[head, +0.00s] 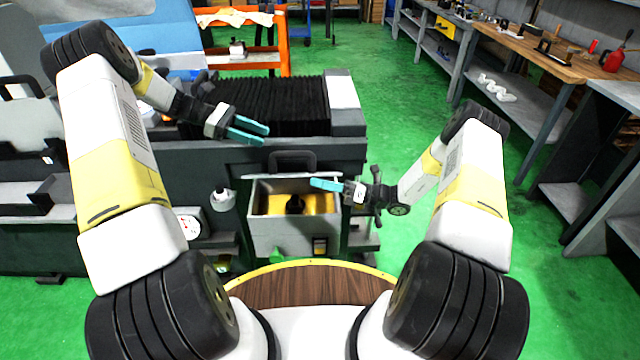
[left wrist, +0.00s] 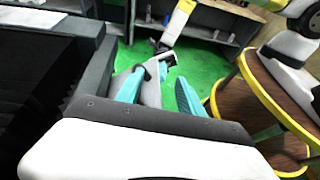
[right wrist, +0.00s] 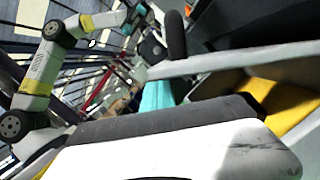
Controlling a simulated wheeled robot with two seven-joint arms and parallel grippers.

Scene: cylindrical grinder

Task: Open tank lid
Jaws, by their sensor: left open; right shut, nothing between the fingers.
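The grey tank (head: 280,235) stands in front of the machine; its top is uncovered at the front, showing a yellow inside with a dark round part. The lid (head: 255,178) shows as a thin pale edge at the tank's back, its black handle (head: 292,158) above it; its exact tilt is unclear. In the right wrist view the lid's edge (right wrist: 230,60) lies beside my fingers. My right gripper (head: 316,184) is shut and empty, at the tank's back right, close to the lid; contact is unclear. My left gripper (head: 266,134) is open and empty, above and left of the handle.
The machine's black bellows (head: 275,105) and dark bed are just behind the tank. A workbench (head: 540,60) stands at right. Green floor is clear between.

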